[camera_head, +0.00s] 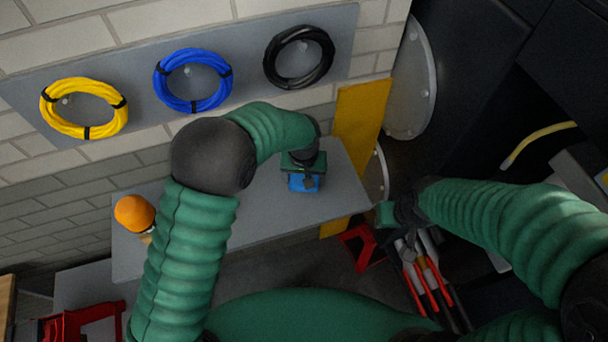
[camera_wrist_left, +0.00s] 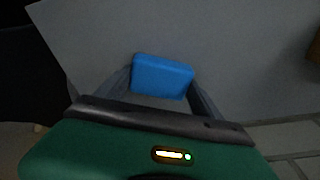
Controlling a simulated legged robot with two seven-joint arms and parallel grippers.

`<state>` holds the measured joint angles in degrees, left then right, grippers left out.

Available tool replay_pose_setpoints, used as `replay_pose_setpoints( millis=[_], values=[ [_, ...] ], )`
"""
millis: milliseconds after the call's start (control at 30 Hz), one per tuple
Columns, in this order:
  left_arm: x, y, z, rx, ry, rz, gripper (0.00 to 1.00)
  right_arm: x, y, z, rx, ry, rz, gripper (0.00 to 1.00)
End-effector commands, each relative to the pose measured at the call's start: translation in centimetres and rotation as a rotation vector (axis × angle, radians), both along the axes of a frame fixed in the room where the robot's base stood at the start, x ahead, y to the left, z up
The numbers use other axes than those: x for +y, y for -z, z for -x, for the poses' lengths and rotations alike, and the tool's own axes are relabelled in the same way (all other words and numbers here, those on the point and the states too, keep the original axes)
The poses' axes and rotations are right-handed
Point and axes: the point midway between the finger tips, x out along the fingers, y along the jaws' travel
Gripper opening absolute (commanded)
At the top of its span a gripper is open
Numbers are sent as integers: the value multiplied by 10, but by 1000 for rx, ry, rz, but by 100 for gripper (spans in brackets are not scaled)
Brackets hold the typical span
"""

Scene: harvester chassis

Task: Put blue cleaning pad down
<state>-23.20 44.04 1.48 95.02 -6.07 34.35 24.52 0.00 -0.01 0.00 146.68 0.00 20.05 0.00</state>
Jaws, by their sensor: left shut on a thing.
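The blue cleaning pad (camera_head: 304,182) is a small bright blue block over the right part of the grey shelf (camera_head: 265,205). My left gripper (camera_head: 302,180) points down and is shut on the pad. In the left wrist view the blue pad (camera_wrist_left: 162,77) sits between the two grey fingers, with the grey surface beyond it. I cannot tell whether the pad touches the shelf. My right gripper (camera_head: 402,222) is near the shelf's right end, away from the pad; its fingers are not clear.
An orange round-topped object (camera_head: 134,212) stands at the shelf's left end. Yellow (camera_head: 84,128), blue (camera_head: 192,105) and black (camera_head: 298,78) cable coils hang on the wall panel above. Red-handled tools (camera_head: 425,280) are below my right gripper. The shelf's middle is clear.

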Motion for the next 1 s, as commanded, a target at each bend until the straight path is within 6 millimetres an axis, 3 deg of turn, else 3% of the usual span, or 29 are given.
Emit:
replay_pose_setpoints(
  millis=[33, 67, 200, 567, 667, 1000],
  values=[
    [0, 2, 0, 2, 0, 0, 44, 0, 1, 0, 0, 0, 0, 36],
    [0, 2, 0, 3, 0, -1, 80, 0, 1, 0, 0, 0, 0, 36],
    [0, 2, 0, 3, 0, -1, 98, 0, 1, 0, 0, 0, 0, 36],
    [0, -4, 2, 0, 0, 0, 98, 0, 3, 0, 0, 0, 0, 36],
    [0, -20, 3, -3, 0, 1, 98, 0, 7, 0, 0, 0, 0, 36],
    [1, -101, 13, -3, 0, 1, 98, 0, 20, 0, 0, 0, 0, 36]
  ],
)
